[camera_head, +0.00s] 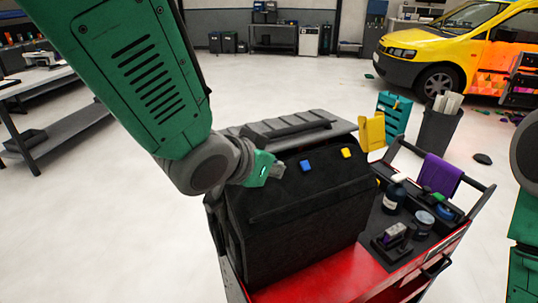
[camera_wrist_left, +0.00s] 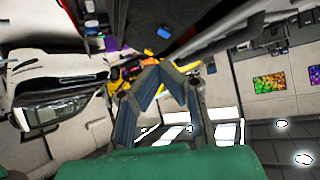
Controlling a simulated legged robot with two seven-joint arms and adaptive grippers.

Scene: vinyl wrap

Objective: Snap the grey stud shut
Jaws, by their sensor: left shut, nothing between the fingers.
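A black soft case (camera_head: 300,230) stands on the red cart. A blue stud (camera_head: 306,166) and a yellow stud (camera_head: 346,153) sit near the top of its front flap. The blue stud also shows in the left wrist view (camera_wrist_left: 163,32). My left gripper (camera_head: 278,170) is at the flap's upper left, just left of the blue stud. Its fingers are shut with nothing between them, and their tips meet in the left wrist view (camera_wrist_left: 164,66). I cannot make out the grey stud; the gripper may hide it. My right gripper is out of view.
The red cart (camera_head: 325,285) carries a dark bottle (camera_head: 394,197), a round tin (camera_head: 423,223) and a purple cloth (camera_head: 440,175) at its right. A dark bin (camera_head: 437,133) stands behind. A yellow car (camera_head: 450,50) is at the back right. My right arm shows at the right edge.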

